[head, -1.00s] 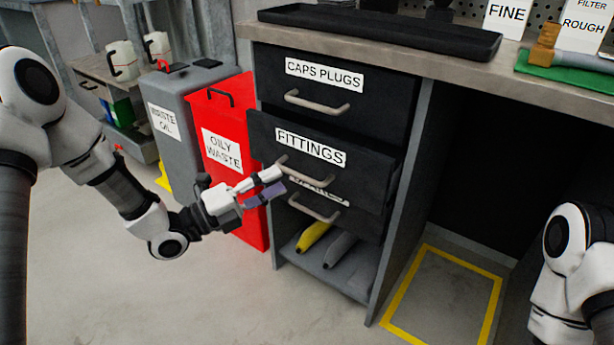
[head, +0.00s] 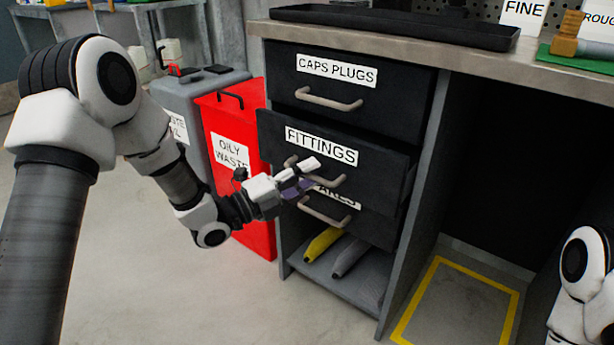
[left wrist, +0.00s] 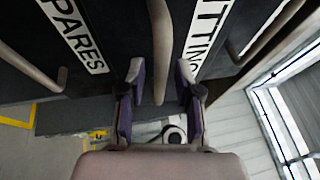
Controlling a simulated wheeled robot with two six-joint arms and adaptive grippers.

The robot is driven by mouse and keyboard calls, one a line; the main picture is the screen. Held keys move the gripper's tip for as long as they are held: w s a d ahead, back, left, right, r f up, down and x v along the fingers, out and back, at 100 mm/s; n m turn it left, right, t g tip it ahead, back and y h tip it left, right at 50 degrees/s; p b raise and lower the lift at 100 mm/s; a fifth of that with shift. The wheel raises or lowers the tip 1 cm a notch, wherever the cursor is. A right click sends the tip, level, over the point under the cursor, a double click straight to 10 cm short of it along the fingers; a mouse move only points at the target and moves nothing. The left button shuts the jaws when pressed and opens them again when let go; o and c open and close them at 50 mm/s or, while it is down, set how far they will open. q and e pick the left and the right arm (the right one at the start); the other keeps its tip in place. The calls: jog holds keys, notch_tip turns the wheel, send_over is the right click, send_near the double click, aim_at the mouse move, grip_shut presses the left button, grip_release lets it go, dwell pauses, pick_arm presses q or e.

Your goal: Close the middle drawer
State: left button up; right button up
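The middle drawer (head: 378,160), black and labelled FITTINGS, stands out a little from the cabinet, past the drawers above and below. Its grey handle (head: 335,180) is partly behind my left gripper (head: 312,177). In the left wrist view, the left gripper (left wrist: 160,85) is open, its two fingers apart with the middle drawer's handle (left wrist: 162,45) between them in the picture. I cannot tell whether the fingers touch the handle. My right gripper is out of view; only part of my right arm shows at the right edge.
The CAPS PLUGS drawer (head: 388,100) above looks shut. The SPARES drawer (head: 375,225) is below, over an open shelf (head: 345,285) with yellow and grey items. A red oily waste bin (head: 256,120) and a grey bin stand left of the cabinet. Floor in front is clear.

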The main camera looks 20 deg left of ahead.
pick_arm(q)
grip_shut()
jog(key=w, duration=0.1)
jog(key=w+d, duration=0.1)
jog(key=w, duration=0.2)
jog(key=shift+d, duration=0.25)
jog(key=shift+a+r, duration=0.1)
jog(key=shift+c, duration=0.2)
grip_release()
jog(key=o, duration=0.4)
jog(key=shift+w, duration=0.2)
jog(key=shift+v, duration=5.95)
